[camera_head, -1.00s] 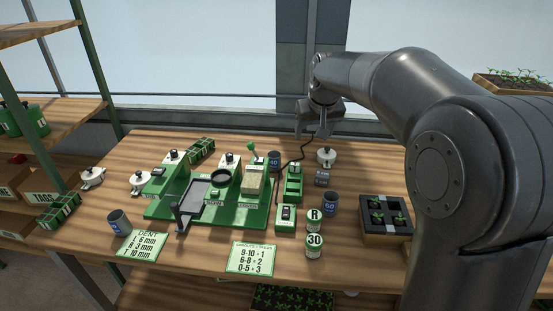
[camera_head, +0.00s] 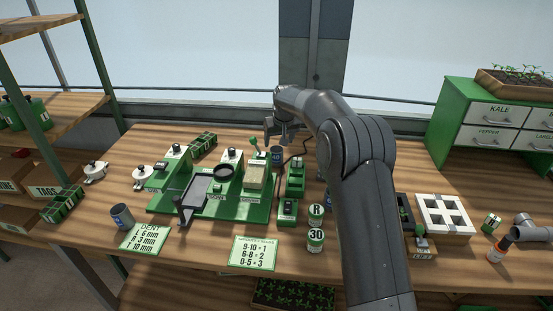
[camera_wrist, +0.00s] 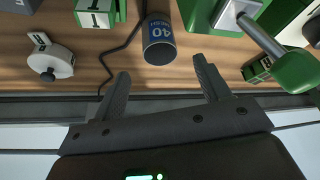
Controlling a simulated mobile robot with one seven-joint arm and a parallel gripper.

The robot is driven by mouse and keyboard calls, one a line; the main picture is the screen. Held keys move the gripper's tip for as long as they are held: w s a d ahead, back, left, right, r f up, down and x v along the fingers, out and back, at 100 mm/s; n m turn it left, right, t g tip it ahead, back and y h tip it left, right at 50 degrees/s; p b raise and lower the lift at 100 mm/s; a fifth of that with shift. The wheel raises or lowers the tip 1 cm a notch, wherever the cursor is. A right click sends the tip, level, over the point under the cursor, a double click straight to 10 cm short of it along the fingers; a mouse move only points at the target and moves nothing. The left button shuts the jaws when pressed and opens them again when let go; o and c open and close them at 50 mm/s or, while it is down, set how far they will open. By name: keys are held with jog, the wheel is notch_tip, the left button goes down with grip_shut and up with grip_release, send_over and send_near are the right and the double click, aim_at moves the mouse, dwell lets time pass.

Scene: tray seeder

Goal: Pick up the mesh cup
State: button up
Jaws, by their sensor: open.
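A dark cup with a blue band marked 40 (camera_head: 276,154) stands at the back of the green seeder; it also shows in the wrist view (camera_wrist: 159,42). A similar grey-and-blue cup (camera_head: 121,216) sits at the bench's front left. Another blue cup (camera_head: 328,198) is mostly hidden behind my arm. Which one is meant by the mesh cup cannot be told for certain. My gripper (camera_wrist: 162,73) is open and empty, its fingers on either side of the line to the 40 cup, which lies just beyond the tips. In the head view my gripper (camera_head: 279,137) is just above and behind that cup.
The green seeder (camera_head: 215,195) stands close beside the 40 cup. A black cable (camera_wrist: 120,52) and a white round knobbed part (camera_wrist: 52,58) lie near it. Number pots (camera_head: 315,238), label cards and a white cell tray (camera_head: 444,216) are farther off.

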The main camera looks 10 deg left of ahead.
aim_at(277, 149)
jog(key=x, duration=0.7)
jog(key=shift+w+a+f, duration=0.15)
jog(key=shift+w+f, duration=0.05)
jog(key=shift+w, duration=0.2)
jog(key=shift+c, duration=0.2)
jog(key=c, duration=1)
jog(key=shift+r, duration=0.1)
